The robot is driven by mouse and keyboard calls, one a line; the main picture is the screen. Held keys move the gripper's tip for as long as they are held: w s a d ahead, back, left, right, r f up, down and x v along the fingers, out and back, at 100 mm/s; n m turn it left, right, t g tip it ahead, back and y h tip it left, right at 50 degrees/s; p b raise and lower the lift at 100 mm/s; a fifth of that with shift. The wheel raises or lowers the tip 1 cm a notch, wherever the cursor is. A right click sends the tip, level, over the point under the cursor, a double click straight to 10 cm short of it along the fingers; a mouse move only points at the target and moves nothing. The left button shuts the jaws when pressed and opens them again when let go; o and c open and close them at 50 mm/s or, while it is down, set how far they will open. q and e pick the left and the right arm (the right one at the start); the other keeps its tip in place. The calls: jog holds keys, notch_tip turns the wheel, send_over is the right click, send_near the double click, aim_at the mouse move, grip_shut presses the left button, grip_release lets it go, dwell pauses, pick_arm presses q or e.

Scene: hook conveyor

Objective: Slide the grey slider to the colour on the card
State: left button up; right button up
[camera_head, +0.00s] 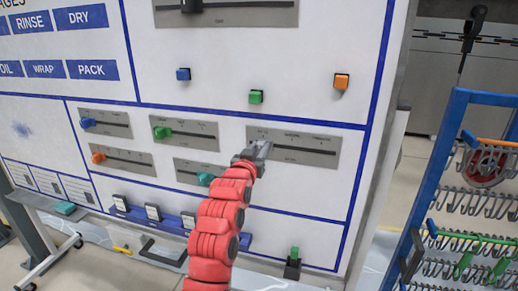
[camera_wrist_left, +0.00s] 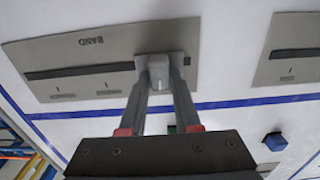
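The grey slider (camera_wrist_left: 158,70) sits at one end of the slot in a grey plate labelled BAND (camera_wrist_left: 80,70). In the head view this plate (camera_head: 305,148) is on the white wall panel, and the slider's end of the slot is the left one. My left gripper (camera_head: 255,152) reaches up to that end. In the left wrist view my left gripper's (camera_wrist_left: 160,78) two fingers lie on either side of the slider and appear closed on it. In the head view the gripper mostly hides the slider. I cannot make out a colour card. My right gripper is not in view.
Other slider plates with blue (camera_head: 88,122), green (camera_head: 162,132), orange (camera_head: 98,157) and teal (camera_head: 205,179) knobs are to the left. Blue (camera_head: 183,74), green (camera_head: 256,97) and orange (camera_head: 341,81) blocks stick out above. A blue-framed hook rack (camera_head: 440,150) stands at the right.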

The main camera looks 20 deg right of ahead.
pick_arm(q)
grip_shut()
dwell(1.1)
